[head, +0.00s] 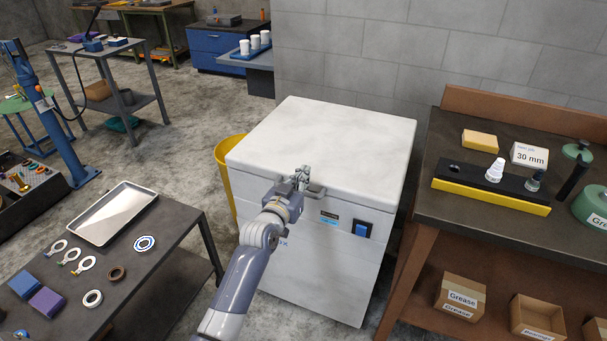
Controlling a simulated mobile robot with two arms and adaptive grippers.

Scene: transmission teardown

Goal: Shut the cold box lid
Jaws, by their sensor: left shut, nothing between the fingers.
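The cold box (310,260) is a white chest standing on the floor in the middle of the head view. Its lid (325,145) lies flat on top and looks shut, with no gap that I can see. A grey handle (318,189) sits at the lid's front edge. My left gripper (302,174) is shut and empty at this handle, over the front edge of the lid. I cannot tell whether it touches the handle. My arm covers part of the box's front. My right gripper is not in view.
A yellow bin (222,170) stands against the box's left side. A dark table (165,250) with a metal tray (115,213) and rings is at the lower left. A brown bench (440,205) with grease boxes below stands close on the right. A wall rises behind the box.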

